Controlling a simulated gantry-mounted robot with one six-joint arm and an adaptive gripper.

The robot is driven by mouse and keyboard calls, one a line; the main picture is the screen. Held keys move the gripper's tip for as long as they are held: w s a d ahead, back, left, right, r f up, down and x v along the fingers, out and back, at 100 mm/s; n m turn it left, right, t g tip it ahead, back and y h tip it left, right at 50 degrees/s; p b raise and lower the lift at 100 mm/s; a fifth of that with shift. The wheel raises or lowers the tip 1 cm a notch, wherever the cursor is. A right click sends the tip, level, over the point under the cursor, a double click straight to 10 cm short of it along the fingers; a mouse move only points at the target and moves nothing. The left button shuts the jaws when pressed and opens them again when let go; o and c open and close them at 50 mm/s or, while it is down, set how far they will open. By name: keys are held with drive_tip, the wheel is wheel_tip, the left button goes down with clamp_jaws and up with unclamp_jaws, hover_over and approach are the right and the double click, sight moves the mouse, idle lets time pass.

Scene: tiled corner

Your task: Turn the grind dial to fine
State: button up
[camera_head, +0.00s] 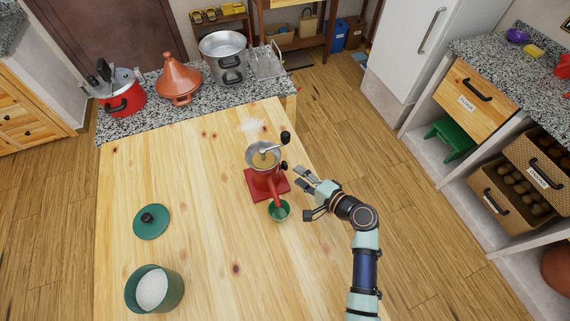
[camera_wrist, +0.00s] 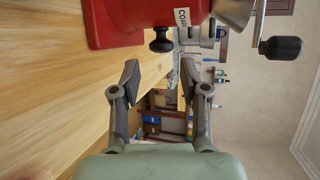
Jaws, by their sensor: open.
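A red hand grinder (camera_head: 262,181) with a metal hopper stands on the wooden table. A black knob (camera_head: 284,166), which looks like the grind dial, sticks out of its right side. In the wrist view this knob (camera_wrist: 160,42) is just beyond the fingertips, near their middle, with a gap between. A label (camera_wrist: 182,19) beginning "COAR" is on the red body, partly cut off. The knob's setting cannot be read. My gripper (camera_head: 304,193) is open and empty, right of the grinder; both fingers (camera_wrist: 158,78) show in the wrist view.
The crank's black grip (camera_head: 285,138) rises above the knob. A green cup (camera_head: 279,210) stands at the grinder's front, close to my gripper. A green lid (camera_head: 152,221) and a canister (camera_head: 168,296) of white grains are at left. The table's right edge is nearby.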

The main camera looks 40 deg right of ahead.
sight(284, 165)
drive_tip(key=shift+w, duration=0.25)
drive_tip(key=b+x, duration=0.1)
drive_tip(key=x, duration=0.6)
drive_tip(key=shift+w+b, duration=0.25)
drive_tip(key=shift+b, duration=0.05)
